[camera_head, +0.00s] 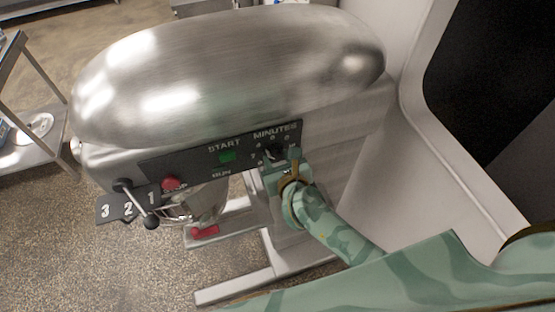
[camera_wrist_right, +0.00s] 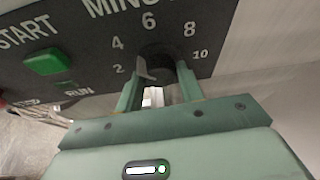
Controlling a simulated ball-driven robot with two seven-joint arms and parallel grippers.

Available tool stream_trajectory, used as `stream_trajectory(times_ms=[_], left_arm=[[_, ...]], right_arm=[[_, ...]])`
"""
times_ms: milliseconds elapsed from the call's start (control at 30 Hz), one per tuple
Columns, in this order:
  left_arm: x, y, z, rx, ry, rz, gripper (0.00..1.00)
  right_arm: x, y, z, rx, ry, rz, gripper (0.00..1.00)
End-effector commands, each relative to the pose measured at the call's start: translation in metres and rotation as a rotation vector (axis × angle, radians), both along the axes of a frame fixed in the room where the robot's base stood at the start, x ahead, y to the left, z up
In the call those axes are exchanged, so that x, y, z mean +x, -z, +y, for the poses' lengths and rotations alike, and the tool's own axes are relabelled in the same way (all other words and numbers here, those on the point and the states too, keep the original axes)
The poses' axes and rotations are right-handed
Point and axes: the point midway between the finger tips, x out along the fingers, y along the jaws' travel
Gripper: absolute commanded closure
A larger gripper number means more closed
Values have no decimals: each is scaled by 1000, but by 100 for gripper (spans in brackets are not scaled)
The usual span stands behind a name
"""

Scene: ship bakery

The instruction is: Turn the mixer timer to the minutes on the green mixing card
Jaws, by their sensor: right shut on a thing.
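The mixer timer is a dark knob (camera_wrist_right: 158,62) under the word MINUTES, ringed by the numbers 2, 4, 6, 8 and 10 in the right wrist view. A pale pointer edge shows on the knob's left side, near the 2 and 4; its exact reading is hard to tell. My right gripper (camera_wrist_right: 159,84) is shut on the knob from below, one green finger on each side. In the head view my right gripper (camera_head: 280,166) covers the lower part of the dial. The green mixing card is not in view. My left gripper is not in view.
The big steel mixer (camera_head: 225,75) fills the head view. Its dark panel has a green START button (camera_head: 227,157) and a red button (camera_head: 171,184). A speed lever (camera_head: 136,204) with a plate marked 1, 2, 3 is at left. A pale wall stands close at right.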

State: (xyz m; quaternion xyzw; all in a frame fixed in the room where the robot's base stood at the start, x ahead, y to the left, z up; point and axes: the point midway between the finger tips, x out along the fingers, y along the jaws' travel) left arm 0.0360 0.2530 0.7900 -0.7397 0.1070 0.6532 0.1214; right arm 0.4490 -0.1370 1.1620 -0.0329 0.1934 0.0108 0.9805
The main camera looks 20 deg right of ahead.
Motion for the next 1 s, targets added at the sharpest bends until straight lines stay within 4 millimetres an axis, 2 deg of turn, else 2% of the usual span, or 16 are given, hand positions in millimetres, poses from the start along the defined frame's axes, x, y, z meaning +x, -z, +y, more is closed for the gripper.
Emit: stream_trajectory(times_ms=[667,700,733,767,1000], left_arm=[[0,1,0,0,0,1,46],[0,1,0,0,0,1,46],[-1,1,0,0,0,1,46],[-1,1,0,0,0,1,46],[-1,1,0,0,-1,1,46]], right_arm=[[2,-2,-1,60,1,-4,85],[2,-2,-1,60,1,-4,54],[2,-2,-1,60,1,-4,46],[2,-2,-1,60,1,-3,42],[1,-1,0,61,0,0,42]])
